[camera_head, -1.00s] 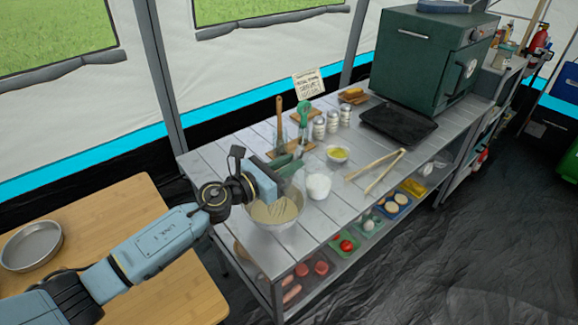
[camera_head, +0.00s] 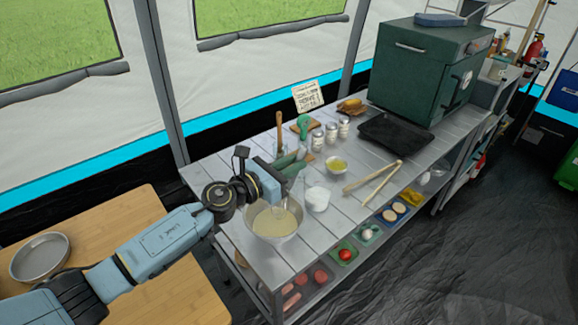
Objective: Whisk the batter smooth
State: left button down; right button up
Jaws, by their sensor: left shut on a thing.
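My left gripper (camera_head: 291,166) is over the back right of the bowl. It is shut on the whisk (camera_head: 286,202), whose thin wires reach down into the bowl at the right side of the batter. The whisk's handle is mostly hidden by the gripper. The visible batter surface looks fairly even; fine lumps are too small to tell. My right gripper is not in view.
A white bowl (camera_head: 317,198) stands close right of the mixing bowl. Wooden tongs (camera_head: 372,178), a small yellow-filled bowl (camera_head: 336,164) and several shakers (camera_head: 331,131) lie beyond. A green oven (camera_head: 424,68) stands at the far right. A round pan (camera_head: 40,257) sits on the wooden table at left.

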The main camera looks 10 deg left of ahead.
pick_arm(q)
jog(key=shift+w+d+r+p, duration=0.2)
jog(key=shift+r+p, duration=0.25)
jog(key=shift+r, duration=0.15)
jog(key=shift+w+d+r+p, duration=0.15)
jog(key=shift+r+p, duration=0.25)
jog(key=shift+r, duration=0.2)
jog(key=shift+w+d+r+p, duration=0.15)
jog(key=shift+w+r+p, duration=0.05)
jog(key=shift+r+p, duration=0.35)
jog(key=shift+w+d+r+p, duration=0.1)
jog(key=shift+w+r+p, duration=0.1)
jog(key=shift+r+p, duration=0.3)
jog(key=shift+r, duration=0.1)
notch_tip(320, 180, up, 5)
jog(key=p, duration=0.5)
